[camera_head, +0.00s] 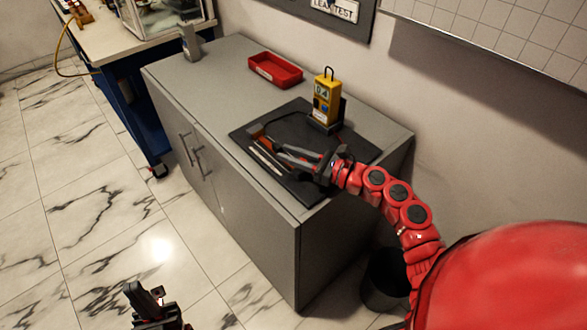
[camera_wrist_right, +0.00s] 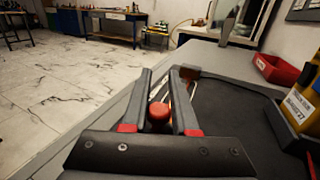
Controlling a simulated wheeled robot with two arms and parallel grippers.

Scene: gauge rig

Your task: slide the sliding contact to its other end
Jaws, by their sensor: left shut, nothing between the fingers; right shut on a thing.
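The sliding contact shows in the right wrist view as a red round knob (camera_wrist_right: 159,112) between the fingers of my right gripper (camera_wrist_right: 163,78). The gripper is shut on it. Pale rails (camera_wrist_right: 165,91) show just beyond the knob. In the head view my right gripper (camera_head: 277,148) reaches in from the right, low over the black mat (camera_head: 362,150), and hides the knob. Pale rods (camera_head: 266,160) lie beside its fingers, and an orange-brown part (camera_head: 262,138) shows near its tips. My left gripper (camera_head: 147,297) is shut and empty at the bottom, over the floor, away from the cabinet.
A yellow gauge (camera_head: 325,98) stands upright at the mat's back edge; it also shows in the wrist view (camera_wrist_right: 298,100). A red tray (camera_head: 275,70) lies behind the mat. A grey object (camera_head: 190,43) stands at the cabinet's far corner. The grey cabinet top (camera_head: 215,85) is clear left of the mat.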

